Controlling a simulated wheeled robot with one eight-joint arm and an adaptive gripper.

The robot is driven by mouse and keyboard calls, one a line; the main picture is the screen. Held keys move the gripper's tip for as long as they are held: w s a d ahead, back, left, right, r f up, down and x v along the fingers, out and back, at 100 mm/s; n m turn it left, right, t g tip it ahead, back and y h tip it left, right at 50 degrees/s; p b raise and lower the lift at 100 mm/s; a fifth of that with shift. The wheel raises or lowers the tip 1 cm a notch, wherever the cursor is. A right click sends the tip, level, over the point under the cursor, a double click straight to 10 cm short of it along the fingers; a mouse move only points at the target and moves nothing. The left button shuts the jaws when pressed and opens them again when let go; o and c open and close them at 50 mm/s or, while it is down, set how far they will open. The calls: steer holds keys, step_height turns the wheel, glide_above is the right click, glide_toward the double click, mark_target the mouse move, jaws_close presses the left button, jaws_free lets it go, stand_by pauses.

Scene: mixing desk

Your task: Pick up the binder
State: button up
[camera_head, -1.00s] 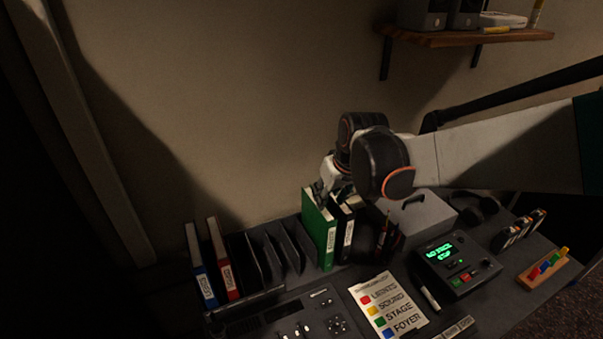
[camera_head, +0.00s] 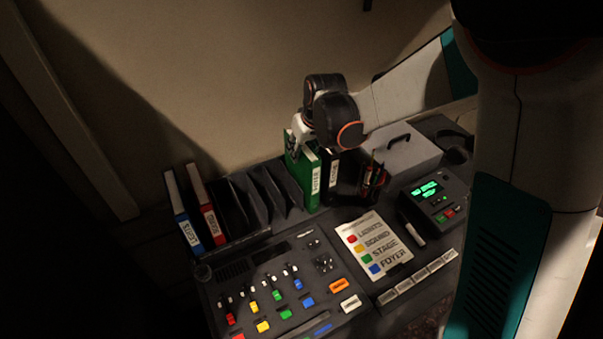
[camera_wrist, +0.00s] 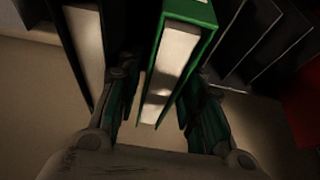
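The green binder (camera_head: 313,186), with a white FOYER label on its spine, stands upright at the back of the desk, left of a black binder (camera_head: 333,172). My gripper (camera_head: 297,147) is at its top rear, partly hidden by the wrist in the head view. In the wrist view my open gripper (camera_wrist: 158,112) has one finger on each side of the green binder (camera_wrist: 205,12). A gap shows on the left finger's side; contact on the right side is unclear.
Black rack dividers (camera_head: 262,192) stand left of the green binder. A grey box with a handle (camera_head: 408,155) is to the right. The mixing console (camera_head: 275,290), a label card (camera_head: 374,243) and a lit device (camera_head: 436,196) lie in front.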

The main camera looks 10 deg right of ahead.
steer(key=b+x, duration=0.1)
steer(key=x, duration=0.4)
steer(key=shift+f+b, duration=0.15)
steer(key=shift+b, duration=0.25)
steer(key=shift+f, duration=0.25)
steer(key=shift+c, duration=0.6)
steer(key=shift+w, duration=0.1)
jaws_close()
